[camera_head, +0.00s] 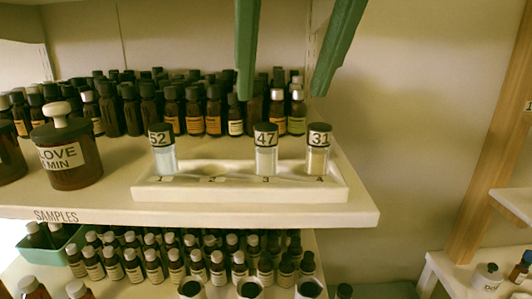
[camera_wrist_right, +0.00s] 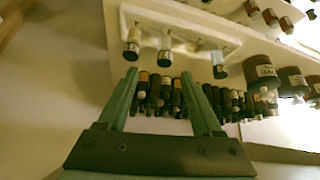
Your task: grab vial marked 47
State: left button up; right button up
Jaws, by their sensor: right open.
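The vial marked 47 (camera_head: 265,155) stands upright in the white sample tray (camera_head: 240,193), at the slot labelled 3. It has a black cap and a pale body. Vial 31 (camera_head: 318,152) stands to its right at slot 4, and vial 52 (camera_head: 162,152) to its left at slot 1. My right gripper (camera_head: 281,97) is open and empty, its two green fingers hanging from above, short of the vials in the picture. The right wrist view shows the gripper (camera_wrist_right: 160,76) with vial 47 (camera_wrist_right: 166,57) beyond its fingertips, apart from them. My left gripper is out of view.
Several rows of dark bottles (camera_head: 213,115) stand behind the tray on the same shelf. A large brown jar (camera_head: 70,160) stands at the left. More bottles (camera_head: 175,270) fill the shelf below. Right of the shelf edge is open space before a wooden post (camera_head: 485,140).

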aim_at(267, 126)
jog(key=x, duration=0.5)
jog(key=shift+w+a+f, duration=0.2)
jog(key=shift+w+a, duration=0.1)
jog(key=shift+a, duration=0.15)
grip_shut()
dwell(0.5)
